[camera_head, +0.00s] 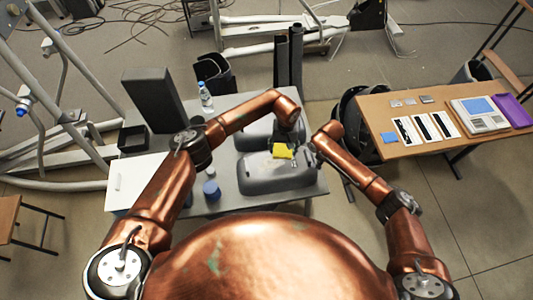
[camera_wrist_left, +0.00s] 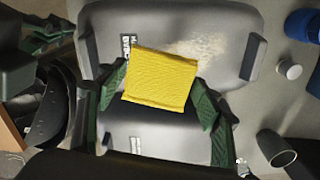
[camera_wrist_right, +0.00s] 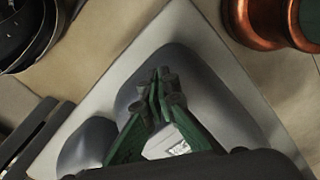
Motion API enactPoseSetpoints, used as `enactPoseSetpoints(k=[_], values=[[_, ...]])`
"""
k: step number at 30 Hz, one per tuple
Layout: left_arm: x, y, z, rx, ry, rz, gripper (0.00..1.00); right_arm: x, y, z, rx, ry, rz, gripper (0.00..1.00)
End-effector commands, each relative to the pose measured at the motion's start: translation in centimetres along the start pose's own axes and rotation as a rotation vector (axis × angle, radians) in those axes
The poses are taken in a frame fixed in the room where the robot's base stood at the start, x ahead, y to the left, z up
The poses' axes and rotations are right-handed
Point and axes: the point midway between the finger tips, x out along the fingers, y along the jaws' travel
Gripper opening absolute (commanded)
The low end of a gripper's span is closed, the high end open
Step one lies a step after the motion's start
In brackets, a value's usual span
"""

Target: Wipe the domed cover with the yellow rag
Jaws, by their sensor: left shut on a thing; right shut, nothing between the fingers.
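The near grey domed cover (camera_head: 275,172) lies on the grey table. In the left wrist view the same cover (camera_wrist_left: 165,25) has a pale dusty patch beside the rag and a dark printed label. My left gripper (camera_wrist_left: 160,86) is shut on the folded yellow rag (camera_wrist_left: 160,78), which also shows in the head view (camera_head: 282,151) at the cover's far edge. I cannot tell whether the rag touches the cover. My right gripper (camera_wrist_right: 158,80) is shut and empty, above a grey domed shape (camera_wrist_right: 200,85) in its view. The rag does not show there.
A second grey cover (camera_head: 258,134) sits just beyond the near one. A blue container (camera_head: 211,188), a bottle (camera_head: 206,97) and a white box (camera_head: 135,182) stand on the left of the table. A wooden table (camera_head: 375,110) holds tools and cards at right.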

Motion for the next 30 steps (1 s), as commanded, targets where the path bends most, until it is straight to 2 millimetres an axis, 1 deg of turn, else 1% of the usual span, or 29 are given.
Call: enactPoseSetpoints(k=[1,6,11,21,25,30], values=[[0.1,0.7,-0.1,0.001,-0.002,0.000,0.41,0.0,0.0,0.0,0.000,0.000,0.000,0.00],[0.5,1.4,-0.2,0.004,-0.004,-0.001,0.41,0.0,0.0,0.0,0.000,0.000,0.000,0.00],[1.7,1.4,-0.2,0.002,-0.005,0.001,0.41,0.0,0.0,0.0,0.000,0.000,0.000,0.00],[5.0,1.4,-0.2,0.002,-0.004,0.001,0.41,0.0,0.0,0.0,0.000,0.000,0.000,0.00],[5.8,1.3,-0.2,0.002,-0.003,0.000,0.41,0.0,0.0,0.0,0.000,0.000,0.000,0.00],[6.2,1.4,-0.2,0.004,-0.003,0.000,0.41,0.0,0.0,0.0,0.000,0.000,0.000,0.00]])
